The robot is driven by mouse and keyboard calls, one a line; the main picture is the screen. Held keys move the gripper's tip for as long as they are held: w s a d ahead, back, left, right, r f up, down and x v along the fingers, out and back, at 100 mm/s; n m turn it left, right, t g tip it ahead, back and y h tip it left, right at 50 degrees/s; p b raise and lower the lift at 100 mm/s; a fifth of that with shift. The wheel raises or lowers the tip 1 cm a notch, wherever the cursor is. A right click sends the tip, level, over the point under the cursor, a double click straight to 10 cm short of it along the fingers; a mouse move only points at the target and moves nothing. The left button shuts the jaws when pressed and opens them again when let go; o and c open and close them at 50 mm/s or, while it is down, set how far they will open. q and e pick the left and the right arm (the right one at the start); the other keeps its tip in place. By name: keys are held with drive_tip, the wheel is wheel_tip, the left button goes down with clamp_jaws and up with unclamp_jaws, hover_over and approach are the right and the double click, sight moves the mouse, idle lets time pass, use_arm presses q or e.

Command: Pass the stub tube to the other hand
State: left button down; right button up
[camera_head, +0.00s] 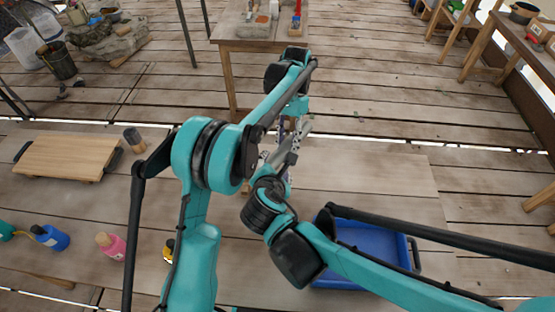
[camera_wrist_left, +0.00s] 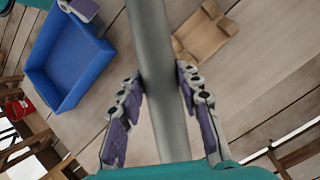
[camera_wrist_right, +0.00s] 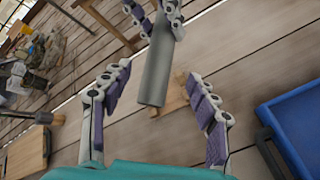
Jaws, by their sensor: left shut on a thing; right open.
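The stub tube is a plain grey cylinder. It shows in the right wrist view (camera_wrist_right: 157,65) and runs up the middle of the left wrist view (camera_wrist_left: 155,70). My left gripper (camera_wrist_left: 162,85) is shut on it, with one finger on each side; its fingers also show at the top of the right wrist view (camera_wrist_right: 155,12). My right gripper (camera_wrist_right: 157,105) is open and empty. The tube's free end points towards the gap between its fingers, and I see no contact. In the head view the tube (camera_head: 305,124) is partly hidden by my arms.
A blue tray (camera_head: 412,270) stands at the right of the table, partly behind my right arm. A small wooden piece (camera_wrist_left: 205,30) lies below the grippers. A wooden board (camera_head: 68,155) and several coloured bottles, one pink (camera_head: 111,246), are at left.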

sight(278, 160)
drive_tip(key=x, duration=0.7)
drive_tip(key=shift+w+f, duration=0.15)
drive_tip(key=shift+w, duration=0.05)
clamp_jaws()
use_arm(q)
drive_tip(key=c, duration=1)
unclamp_jaws()
drive_tip(key=shift+o, duration=0.2)
